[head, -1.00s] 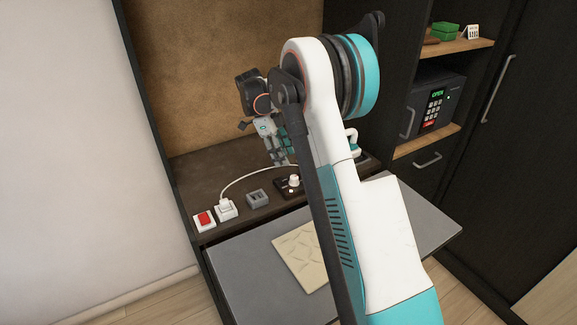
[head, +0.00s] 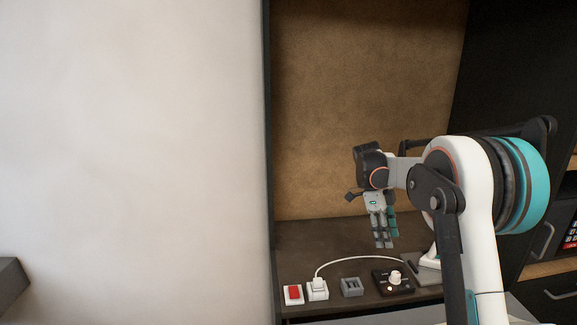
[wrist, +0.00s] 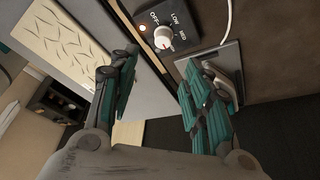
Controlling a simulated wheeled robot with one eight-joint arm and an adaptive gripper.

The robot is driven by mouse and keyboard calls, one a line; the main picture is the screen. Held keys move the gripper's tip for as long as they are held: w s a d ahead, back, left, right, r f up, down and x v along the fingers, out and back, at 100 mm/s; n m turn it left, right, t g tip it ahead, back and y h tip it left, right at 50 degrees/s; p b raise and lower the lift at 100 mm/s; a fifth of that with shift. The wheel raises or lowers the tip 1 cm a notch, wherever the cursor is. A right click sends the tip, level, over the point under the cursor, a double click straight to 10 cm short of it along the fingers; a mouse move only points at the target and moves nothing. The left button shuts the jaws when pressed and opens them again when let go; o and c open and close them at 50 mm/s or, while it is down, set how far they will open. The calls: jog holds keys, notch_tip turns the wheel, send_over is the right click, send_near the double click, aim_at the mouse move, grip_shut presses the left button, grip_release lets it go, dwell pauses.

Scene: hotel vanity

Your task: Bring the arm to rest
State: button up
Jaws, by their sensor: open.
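My gripper (head: 384,240) hangs fingers-down above the dark vanity counter in the head view, at the end of my folded arm. In the wrist view my gripper (wrist: 158,90) has its two teal-padded finger sets spread apart, with nothing between them. It is apart from the counter. A black control box (head: 393,281) with a white knob stands on the counter below and slightly right of the gripper.
A red switch (head: 293,294), a white plug on a socket (head: 317,289) with a cord, and a grey block (head: 351,287) line the counter's front. A grey plate with a white fixture (head: 428,266) stands right of the control box. A wall (head: 130,150) fills the left.

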jog(key=s+a+r+n+t+y, duration=0.1)
jog(key=s+a+r+n+t, duration=0.1)
jog(key=s+a+r+n, duration=0.35)
jog(key=s+a+r+n+t, duration=0.3)
jog(key=s+r+n, duration=0.35)
jog(key=s, duration=0.35)
jog(key=s+a+f+n+t+y, duration=0.1)
jog(key=s+a+f+n+t, duration=0.1)
jog(key=s+n, duration=0.5)
jog(key=s+a+f+n+t+y, duration=0.1)
jog(key=s+a+f+n+t, duration=0.1)
jog(key=s+n, duration=0.4)
jog(key=s+a+t, duration=0.1)
jog(key=s+a, duration=0.1)
jog(key=s, duration=0.3)
jog(key=shift+s+a+f+n, duration=0.3)
jog(key=shift+s+f+n, duration=0.05)
jog(key=shift+n, duration=0.05)
